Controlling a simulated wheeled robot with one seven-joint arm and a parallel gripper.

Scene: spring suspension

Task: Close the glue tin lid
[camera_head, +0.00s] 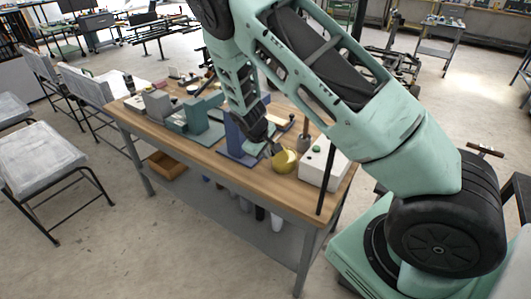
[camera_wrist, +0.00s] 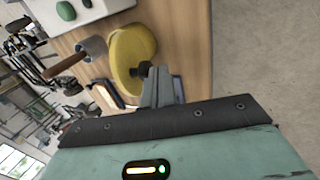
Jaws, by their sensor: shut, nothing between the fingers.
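The yellow, round glue tin (camera_head: 285,161) stands near the front edge of the workbench, left of a white box. In the wrist view its yellow round body or lid (camera_wrist: 132,48) shows beyond my fingers, with a small black knob (camera_wrist: 144,69) on the near side. I cannot tell where lid and tin part, or how far the lid is open. My gripper (camera_head: 270,149) is shut and empty, just left of the tin in the head view. In the wrist view my gripper's fingertips (camera_wrist: 160,70) are right beside the knob; contact is unclear.
The white box (camera_head: 321,165) with a green button is close on the tin's right. A grey cup with a brown handle (camera_wrist: 92,48) is beside the tin. A blue stand (camera_head: 236,145) and a green vise-like tool (camera_head: 200,122) are to the left. The bench's front strip (camera_head: 245,182) is bare.

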